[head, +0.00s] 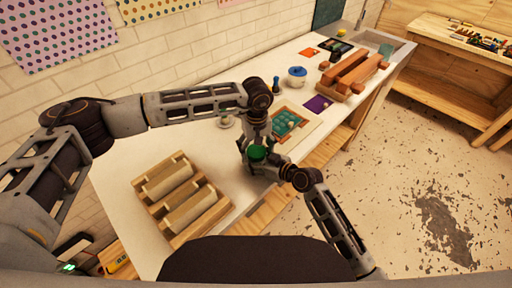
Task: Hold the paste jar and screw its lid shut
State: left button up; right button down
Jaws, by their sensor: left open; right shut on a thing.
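The green lid (257,153) shows from above near the front edge of the white bench, between my two grippers. The paste jar's body is mostly hidden under the lid and behind the fingers. My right gripper (264,169) comes in from the lower right and is shut on the jar at its side. My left gripper (256,141) points down just above the lid, with its fingers open around or beside it. I cannot tell whether the fingers touch the lid, or how far the lid is seated.
A wooden rack (165,211) with pale rolls stands to the left. Behind the grippers lie a tray with teal pieces (285,122) and a purple card (318,104). A blue-and-white pot (297,77) and brown rolls on a rack (356,73) stand farther back. The floor at right is clear.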

jog(key=shift+s+f, duration=0.1)
jog(key=shift+f, duration=0.2)
pick_arm(q)
jog(key=shift+r, duration=2.25)
jog(key=shift+o, duration=0.3)
jog(key=o, duration=0.4)
jog(key=shift+r, duration=0.15)
jog(key=shift+r, duration=3.85)
